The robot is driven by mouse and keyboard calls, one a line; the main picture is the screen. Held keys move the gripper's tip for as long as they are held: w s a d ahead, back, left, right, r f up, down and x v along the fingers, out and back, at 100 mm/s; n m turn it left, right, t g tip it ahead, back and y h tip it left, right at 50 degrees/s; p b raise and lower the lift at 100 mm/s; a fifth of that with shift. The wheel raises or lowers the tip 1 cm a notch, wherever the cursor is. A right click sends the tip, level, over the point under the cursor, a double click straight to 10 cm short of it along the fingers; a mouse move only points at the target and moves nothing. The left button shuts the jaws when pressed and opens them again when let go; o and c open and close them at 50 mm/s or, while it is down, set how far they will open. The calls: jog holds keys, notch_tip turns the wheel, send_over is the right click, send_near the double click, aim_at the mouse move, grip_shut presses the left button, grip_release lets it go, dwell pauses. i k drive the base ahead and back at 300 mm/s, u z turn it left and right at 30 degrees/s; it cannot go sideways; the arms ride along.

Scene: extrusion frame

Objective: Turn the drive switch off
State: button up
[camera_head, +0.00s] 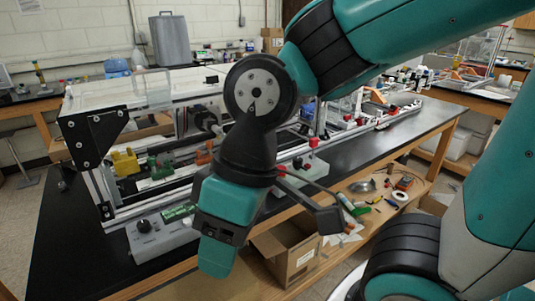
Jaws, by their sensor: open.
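A grey control box (165,236) with a black round knob (144,226) sits on the black bench top at the left front. A green part (178,213) shows at its upper edge. I cannot make out which control is the drive switch; my wrist hides the box's right side and the bench behind it. My gripper (326,205) points to the right of my teal wrist, with its dark fingers spread. It is open and empty, in front of the bench edge and apart from the control box.
The extrusion frame (93,190) stands on the bench, with yellow, green and orange parts inside it. A red-topped part (313,142) stands on its rail. Below are a cardboard box (290,252) and a shelf with tools and a tape roll (400,196).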

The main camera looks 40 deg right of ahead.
aim_at(298, 162)
jog(key=z, duration=0.25)
jog(key=i, duration=0.9)
jog(key=z, duration=0.6)
